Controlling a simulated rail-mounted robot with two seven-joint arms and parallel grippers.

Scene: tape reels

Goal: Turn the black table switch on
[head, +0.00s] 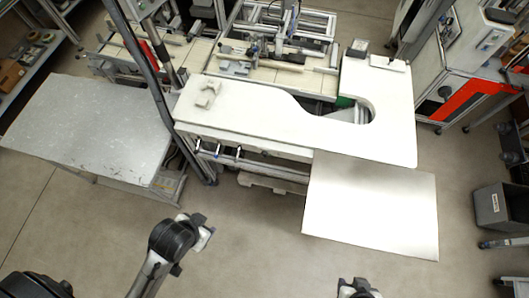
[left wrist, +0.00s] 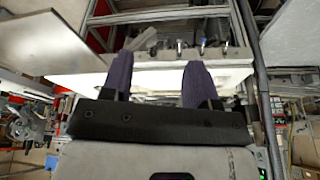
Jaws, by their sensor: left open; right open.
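No switch can be told for certain. A small dark box (head: 357,48) sits at the back of the white tabletop (head: 270,120). Several small knobs or fittings line the tabletop's front edge; one dark fitting (head: 217,151) shows there, and similar ones (left wrist: 203,46) show in the left wrist view. My left arm reaches in at the lower left, its end short of the table. In the left wrist view my left gripper (left wrist: 157,80) is open and empty, its two dark fingers apart, facing the table edge. My right gripper (head: 357,289) is at the bottom edge, partly cut off, away from the table.
A grey table (head: 90,125) stands at the left, and a pale panel (head: 372,205) juts out at the front right. A dark post (head: 150,80) rises by the white table's left end. A grey bin (head: 495,208) stands at the right. The floor in front is clear.

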